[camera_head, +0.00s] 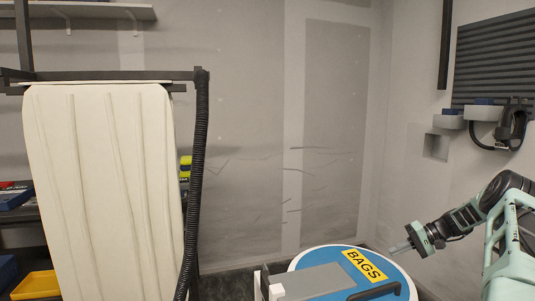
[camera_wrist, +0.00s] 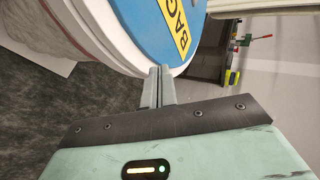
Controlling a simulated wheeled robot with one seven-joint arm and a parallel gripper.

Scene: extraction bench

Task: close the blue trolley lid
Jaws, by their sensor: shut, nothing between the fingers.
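The round blue lid (camera_head: 340,254) with a white rim and a yellow BAGS label (camera_head: 365,266) shows at the bottom of the head view. It looks about level there, and a grey flat part in front hides some of it. In the wrist view the blue lid (camera_wrist: 145,25) lies over a pale, round trolley body (camera_wrist: 62,25); I cannot tell whether it is fully seated. My gripper (camera_head: 394,249) is just past the lid's right far edge. Its fingers (camera_wrist: 160,70) are together and empty, with the tips by the white rim; I cannot tell whether they touch it.
A cream hanging cloth (camera_head: 100,190) on a dark frame with a black hose (camera_head: 193,190) fills the left. A yellow tray (camera_head: 36,285) is at lower left. Wall fittings (camera_head: 485,115) are at right. Dark floor (camera_wrist: 60,110) beside the trolley is clear.

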